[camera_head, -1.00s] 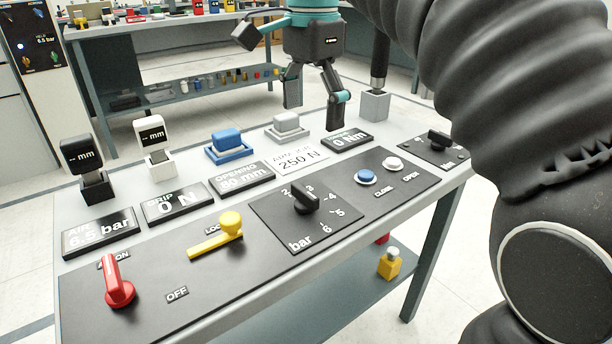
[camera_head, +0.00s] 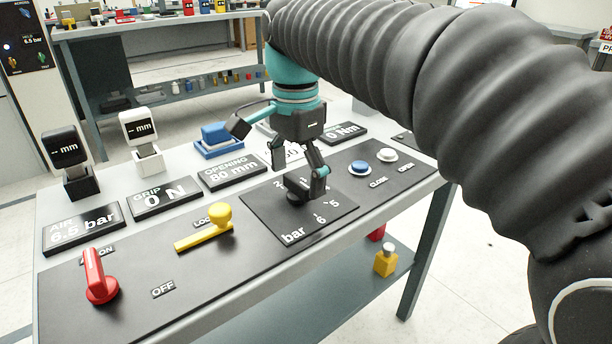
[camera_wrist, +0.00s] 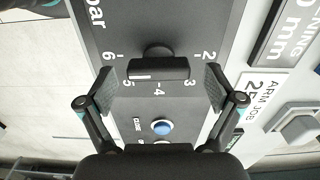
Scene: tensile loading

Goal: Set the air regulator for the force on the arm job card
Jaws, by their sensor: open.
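The air regulator knob (camera_head: 297,189) is a black bar knob on a black square plate (camera_head: 270,219) marked "bar", with a scale from 2 to 6. My gripper (camera_head: 296,172) is directly above the knob, fingers pointing down. In the wrist view my gripper (camera_wrist: 160,92) is open, with one finger on either side of the knob (camera_wrist: 158,68) and gaps between. The arm job card (camera_wrist: 252,97) shows in part at the right of the wrist view. In the head view it is mostly hidden behind my gripper; the earlier frame reads 250 N.
The air display (camera_head: 85,229) reads 6.5 bar, the grip display (camera_head: 165,198) 0 N, the opening display (camera_head: 232,173) 80 mm. A yellow lever (camera_head: 205,231) and red handle (camera_head: 97,276) stand left of the regulator. Blue (camera_head: 358,168) and white (camera_head: 387,155) buttons are to its right.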

